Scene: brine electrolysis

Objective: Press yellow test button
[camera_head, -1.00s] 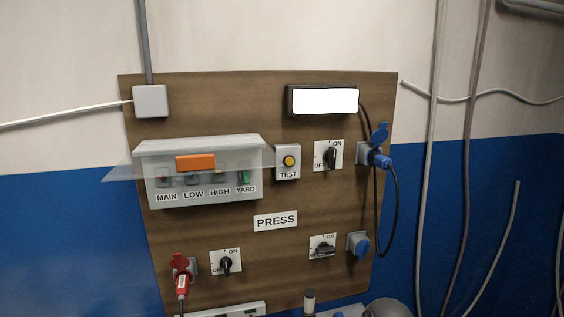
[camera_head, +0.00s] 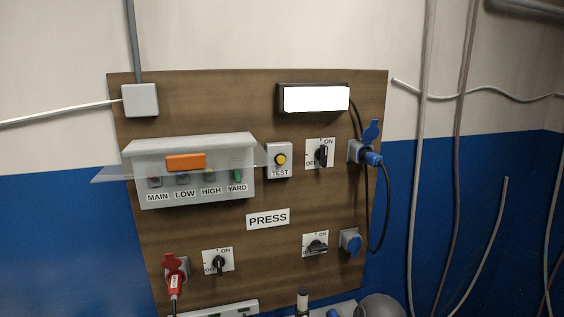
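The yellow test button (camera_head: 280,160) sits in a small grey box labelled TEST (camera_head: 279,172) on the brown wooden panel (camera_head: 200,100). It is right of the clear-covered switch box and left of the upper rotary switch. Nothing covers it. Neither of my grippers shows in the head view.
A clear-lidded box (camera_head: 192,190) with an orange latch covers labelled switches; its clear flap sticks out at the sides. Rotary switches (camera_head: 321,154), a blue plug with cable (camera_head: 370,156), a red plug (camera_head: 175,282) and a lit lamp (camera_head: 315,99) are also on the panel.

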